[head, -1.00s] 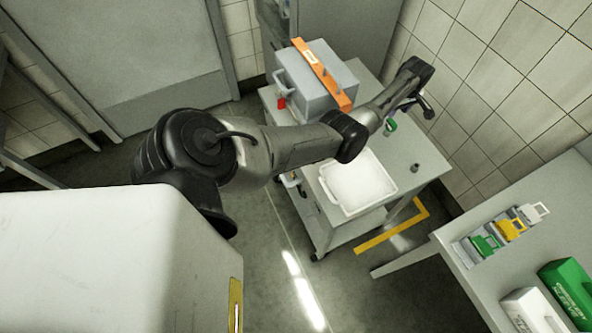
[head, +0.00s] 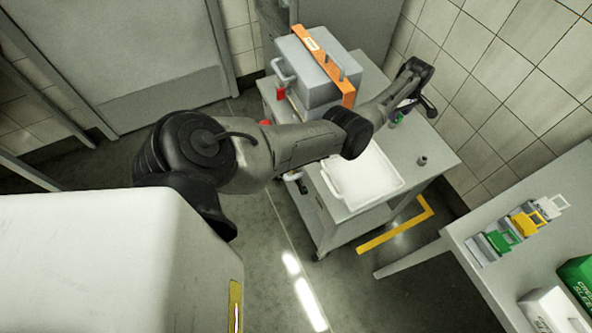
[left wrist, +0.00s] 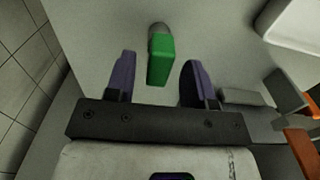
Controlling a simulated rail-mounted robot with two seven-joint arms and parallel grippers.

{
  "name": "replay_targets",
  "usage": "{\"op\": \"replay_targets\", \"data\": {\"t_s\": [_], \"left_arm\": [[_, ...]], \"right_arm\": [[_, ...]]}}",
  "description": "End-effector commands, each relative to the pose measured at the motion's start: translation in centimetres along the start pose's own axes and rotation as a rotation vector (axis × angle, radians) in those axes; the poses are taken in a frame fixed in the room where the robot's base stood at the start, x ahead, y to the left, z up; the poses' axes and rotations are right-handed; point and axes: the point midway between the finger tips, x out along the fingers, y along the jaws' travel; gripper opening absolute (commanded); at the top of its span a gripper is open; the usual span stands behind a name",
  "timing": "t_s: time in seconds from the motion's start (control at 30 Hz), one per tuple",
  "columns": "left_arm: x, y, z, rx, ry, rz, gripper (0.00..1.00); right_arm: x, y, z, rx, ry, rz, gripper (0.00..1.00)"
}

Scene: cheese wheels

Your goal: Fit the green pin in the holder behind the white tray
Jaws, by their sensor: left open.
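The green pin (head: 397,119) is on the grey cart top, beyond the white tray (head: 346,206) in the head view. In the left wrist view the green pin (left wrist: 160,62) shows as a green block with a grey round end. My left gripper (head: 403,108) is open, with its purple fingers on either side of the green block and gaps to both. A small grey cylinder (head: 421,160) stands on the cart right of the tray; I cannot tell whether it is the holder. My right gripper is not in view.
A grey box with an orange strip (head: 329,66) stands at the cart's back left. A tiled wall is close to the cart's right. A side table (head: 480,277) at right carries green, yellow and white items. The cart top around the small cylinder is clear.

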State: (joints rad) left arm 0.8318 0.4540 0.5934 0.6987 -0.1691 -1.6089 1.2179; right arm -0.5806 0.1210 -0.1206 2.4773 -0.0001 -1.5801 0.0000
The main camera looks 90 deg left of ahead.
Motion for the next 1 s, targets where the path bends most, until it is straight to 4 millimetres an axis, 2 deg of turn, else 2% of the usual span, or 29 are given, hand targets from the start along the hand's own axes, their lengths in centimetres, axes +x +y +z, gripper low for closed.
{"op": "replay_targets", "data": {"t_s": [0.2,1.0], "left_arm": [[1.47,0.04,-0.03,0.0,0.0,0.001,0.49],[1.5,0.06,-0.05,0.0,0.001,0.001,0.49]], "right_arm": [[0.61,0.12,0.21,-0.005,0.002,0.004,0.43],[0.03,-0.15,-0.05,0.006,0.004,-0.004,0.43]]}}
